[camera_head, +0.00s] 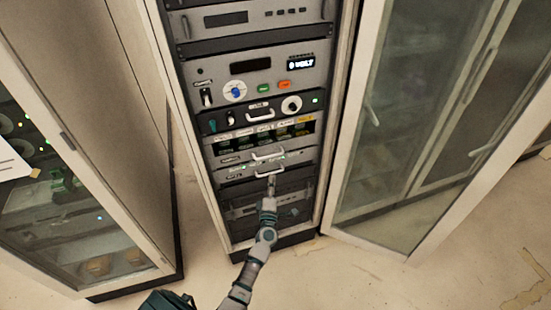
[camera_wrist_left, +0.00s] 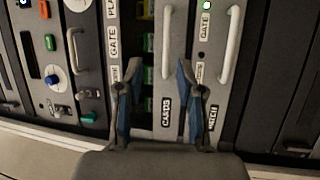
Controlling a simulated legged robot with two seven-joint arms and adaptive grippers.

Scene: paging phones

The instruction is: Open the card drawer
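The card drawer (camera_wrist_left: 172,98), labelled CARDS, is a light grey front in the open rack, shut as far as I can see. Its pale curved handle (camera_wrist_left: 166,42) shows in the left wrist view and also in the head view (camera_head: 268,156). My left gripper (camera_head: 271,181) is in front of the lower drawers. In the left wrist view its two fingers (camera_wrist_left: 157,72) are spread, one on each side of the handle's lower end. They look empty, and I cannot tell how far they are from the handle. My right gripper is not in view.
The neighbouring drawer (camera_wrist_left: 222,100) has a similar handle (camera_wrist_left: 231,45) close beside my fingers. A panel with a blue knob (camera_head: 236,91) is higher up. A glass door (camera_head: 375,130) stands open at right. Another cabinet (camera_head: 70,200) is at left.

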